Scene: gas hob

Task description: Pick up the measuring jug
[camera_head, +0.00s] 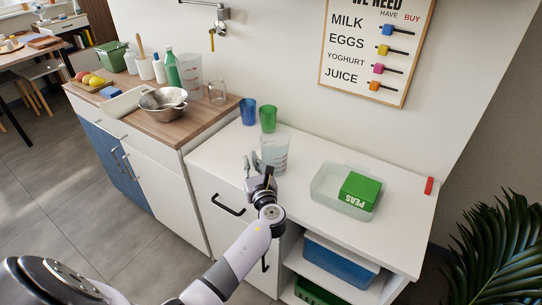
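A clear, translucent measuring jug (276,148) stands upright on the white counter (330,235), near its left part. My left gripper (255,163) is at the near left side of the jug, its fingers pointing up and away from me. The fingers overlap the jug's left edge in the picture. I cannot tell whether they touch it or close on its handle. A similar translucent vessel (189,74) stands on the wooden worktop (185,128) further back. My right gripper is not in view.
A blue cup (248,111) and a green cup (268,118) stand behind the jug. A clear tub (326,187) with a green peas box (359,190) is to its right. A bowl (161,106) and bottles crowd the wooden worktop. The counter's front right is clear.

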